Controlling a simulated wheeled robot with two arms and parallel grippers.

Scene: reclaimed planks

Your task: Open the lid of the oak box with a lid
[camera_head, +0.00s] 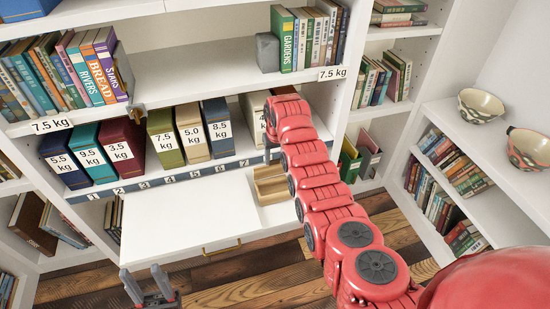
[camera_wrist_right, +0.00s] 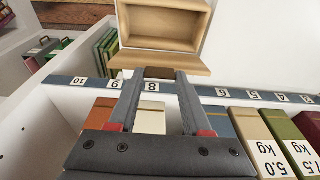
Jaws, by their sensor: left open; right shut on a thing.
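The oak box (camera_head: 273,194) is pale wood and sits on the white surface below the numbered strip, right of the white panel. In the right wrist view its hollow inside (camera_wrist_right: 163,24) shows and looks empty. The lid (camera_wrist_right: 160,63) shows as a slab along the box's edge, away from the hollow, so the box stands at least partly open. My right gripper (camera_wrist_right: 158,76) is shut on the lid's dark brown edge part. In the head view my right gripper (camera_head: 270,150) is partly hidden by my red arm. My left gripper (camera_head: 150,286) is open and empty, low at the left.
A white panel (camera_head: 170,225) with a brass handle juts out left of the box. Behind it stand several weight-labelled binders (camera_head: 191,130) above a numbered strip (camera_head: 150,182). Bookshelves rise on both sides. Two bowls (camera_head: 480,105) stand on the right shelf. The plank floor (camera_head: 240,290) is clear.

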